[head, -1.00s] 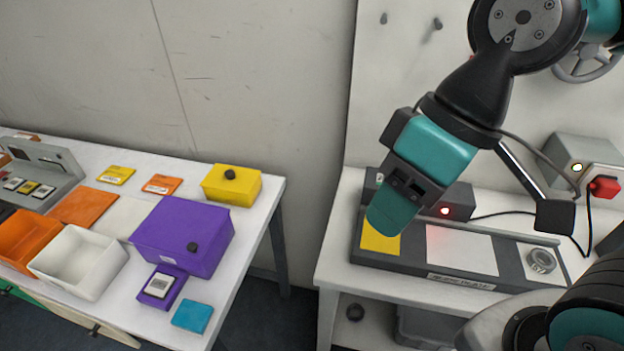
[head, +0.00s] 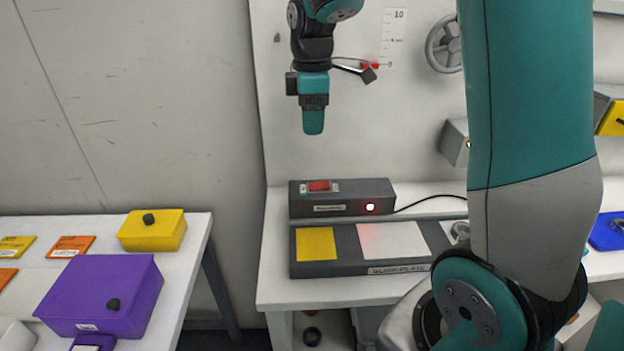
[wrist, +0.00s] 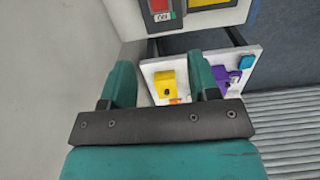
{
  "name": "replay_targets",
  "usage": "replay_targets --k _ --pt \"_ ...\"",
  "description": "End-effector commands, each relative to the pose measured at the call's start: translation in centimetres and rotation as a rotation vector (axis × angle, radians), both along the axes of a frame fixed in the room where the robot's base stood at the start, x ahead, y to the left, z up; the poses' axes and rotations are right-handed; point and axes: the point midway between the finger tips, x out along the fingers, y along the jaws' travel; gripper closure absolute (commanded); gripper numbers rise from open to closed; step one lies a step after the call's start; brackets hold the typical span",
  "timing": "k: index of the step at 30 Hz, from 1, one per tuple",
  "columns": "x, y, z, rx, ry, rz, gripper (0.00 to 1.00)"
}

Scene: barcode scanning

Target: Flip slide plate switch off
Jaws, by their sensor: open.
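The dark grey slide plate (head: 345,241) lies on the right-hand bench in the head view, with a yellow and a white patch on top. Behind it is a grey box (head: 345,203) with a red switch (head: 318,186) and a glowing red lamp (head: 370,207). The switch also shows at the top edge of the wrist view (wrist: 160,6), partly cut off, beside an "ON" label. My gripper (head: 313,130) points down high above the switch, touching nothing. In the wrist view its two fingers (wrist: 162,72) are spread apart and empty.
A left table holds a purple box (head: 105,295) and a yellow box (head: 152,231), with a floor gap before the bench (head: 310,291). A handwheel (head: 443,44) is on the back wall. My arm hides part of the bench's right side.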

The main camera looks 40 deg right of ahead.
Motion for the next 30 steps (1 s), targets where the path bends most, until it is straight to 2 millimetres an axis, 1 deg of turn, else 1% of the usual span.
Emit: replay_targets --k 1,9,12,16,18,22,25,30 --pt "-0.1 0.0 -1.1 0.002 0.006 0.0 0.45" --pt "-0.1 0.1 -7.4 0.002 0.006 0.001 0.45" --pt "-0.1 0.1 -9.6 0.002 0.005 0.001 0.45" --pt "-0.1 0.2 -12.0 0.002 0.005 0.001 0.45" --pt "-0.1 0.2 -12.9 0.002 0.002 0.001 0.45" --pt "0.0 0.2 -14.1 0.001 0.0 0.001 0.45" --pt "0.0 0.2 -14.5 0.001 -0.001 0.001 0.45" --pt "0.0 0.2 -14.6 0.001 -0.002 0.001 0.45"
